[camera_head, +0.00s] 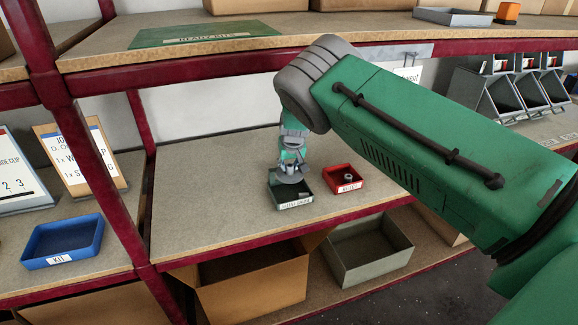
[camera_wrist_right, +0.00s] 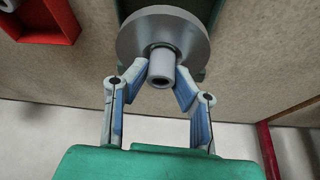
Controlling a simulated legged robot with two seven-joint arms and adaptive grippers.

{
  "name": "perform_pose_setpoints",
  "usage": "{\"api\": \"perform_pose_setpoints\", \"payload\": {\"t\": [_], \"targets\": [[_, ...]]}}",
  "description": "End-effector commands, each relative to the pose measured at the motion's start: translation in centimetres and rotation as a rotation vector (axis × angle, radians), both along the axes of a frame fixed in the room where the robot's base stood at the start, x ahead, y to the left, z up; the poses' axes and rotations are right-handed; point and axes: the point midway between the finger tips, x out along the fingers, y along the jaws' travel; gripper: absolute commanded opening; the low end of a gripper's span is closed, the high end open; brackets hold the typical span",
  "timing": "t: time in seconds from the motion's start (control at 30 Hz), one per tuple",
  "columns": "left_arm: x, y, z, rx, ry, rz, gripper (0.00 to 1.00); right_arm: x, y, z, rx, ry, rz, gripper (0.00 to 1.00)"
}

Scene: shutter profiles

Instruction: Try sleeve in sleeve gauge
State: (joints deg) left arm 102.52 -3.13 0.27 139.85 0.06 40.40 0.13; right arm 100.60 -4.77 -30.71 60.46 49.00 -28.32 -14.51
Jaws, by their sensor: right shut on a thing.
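My right gripper (camera_head: 290,170) points down over a green tray (camera_head: 293,202) on the shelf board. In the right wrist view its blue-padded fingers (camera_wrist_right: 160,85) are closed on the sides of a small grey hollow sleeve (camera_wrist_right: 161,68). Behind the sleeve is a wide grey round disc, which looks like the sleeve gauge (camera_wrist_right: 135,45). The sleeve lines up with the disc's middle; I cannot tell whether it sits in it or in front of it. The disc also shows under the fingers in the head view (camera_head: 290,179). My left gripper is out of view.
A red tray (camera_head: 333,188) with a small grey ring (camera_head: 348,177) stands just right of the green tray. A blue tray (camera_head: 62,250) labelled KIT and sign cards (camera_head: 92,165) are at the left. The board left of the green tray is clear.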

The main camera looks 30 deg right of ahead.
Motion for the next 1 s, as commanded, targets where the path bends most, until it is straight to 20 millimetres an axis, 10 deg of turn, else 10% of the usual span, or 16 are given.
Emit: {"api": "perform_pose_setpoints", "payload": {"t": [0.03,0.1,0.13,0.47,1.0], "targets": [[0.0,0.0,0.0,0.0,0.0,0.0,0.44,0.0,0.0,0.0,0.0,0.0,0.0,0.04],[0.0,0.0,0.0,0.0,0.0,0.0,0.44,0.0,0.0,0.0,0.0,0.0,0.0,0.42],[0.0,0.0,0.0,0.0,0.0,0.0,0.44,0.0,0.0,0.0,0.0,0.0,0.0,0.46],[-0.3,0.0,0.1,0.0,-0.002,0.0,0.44,0.0,0.0,0.2,0.0,-0.001,0.0,0.46],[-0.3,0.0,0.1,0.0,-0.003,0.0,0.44,-2.4,1.0,6.5,0.001,0.002,0.0,0.46]]}}
